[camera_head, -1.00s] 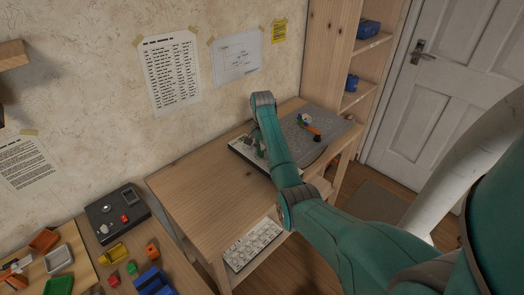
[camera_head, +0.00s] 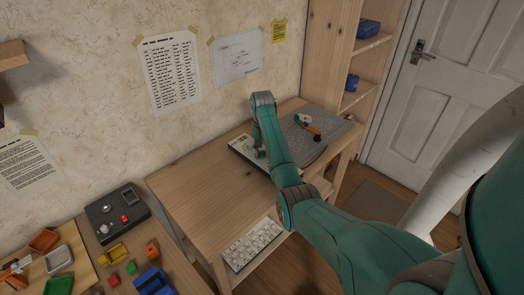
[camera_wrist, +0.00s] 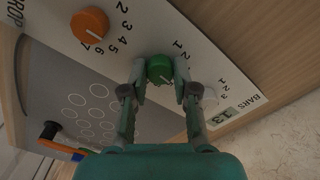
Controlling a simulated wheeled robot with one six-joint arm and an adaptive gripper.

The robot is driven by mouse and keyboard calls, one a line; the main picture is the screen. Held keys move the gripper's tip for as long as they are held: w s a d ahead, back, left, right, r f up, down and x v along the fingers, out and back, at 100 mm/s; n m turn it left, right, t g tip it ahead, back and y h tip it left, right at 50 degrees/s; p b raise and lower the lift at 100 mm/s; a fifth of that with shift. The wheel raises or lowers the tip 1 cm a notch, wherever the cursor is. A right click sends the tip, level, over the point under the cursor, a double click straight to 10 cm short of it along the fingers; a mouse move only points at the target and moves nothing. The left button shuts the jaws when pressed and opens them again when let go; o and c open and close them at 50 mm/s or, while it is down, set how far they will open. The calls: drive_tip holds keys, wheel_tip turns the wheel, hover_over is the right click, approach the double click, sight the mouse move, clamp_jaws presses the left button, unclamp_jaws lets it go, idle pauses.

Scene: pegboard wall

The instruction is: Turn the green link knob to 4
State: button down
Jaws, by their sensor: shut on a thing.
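The green knob (camera_wrist: 159,69) sits on a white panel (camera_wrist: 215,60) in the wrist view. My gripper (camera_wrist: 160,76) is shut on it, one finger on each side. A short pale mark shows on the knob's lower right. The printed 1 and 2 show above right of the knob; the other numbers of its scale are hidden or unclear behind the fingers. In the head view my arm reaches over the bench, and the panel (camera_head: 240,145) is partly hidden by it.
An orange knob (camera_wrist: 89,24) with its own numbers is on the same panel. A pale knob (camera_wrist: 209,97) lies close beside my right finger, near a small display reading 13 (camera_wrist: 222,118). A grey board with circles (camera_wrist: 85,95) adjoins the panel.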

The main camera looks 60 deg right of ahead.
drive_tip(key=shift+n, duration=0.5)
drive_tip(key=c, duration=0.9)
unclamp_jaws()
drive_tip(key=shift+m, duration=0.3)
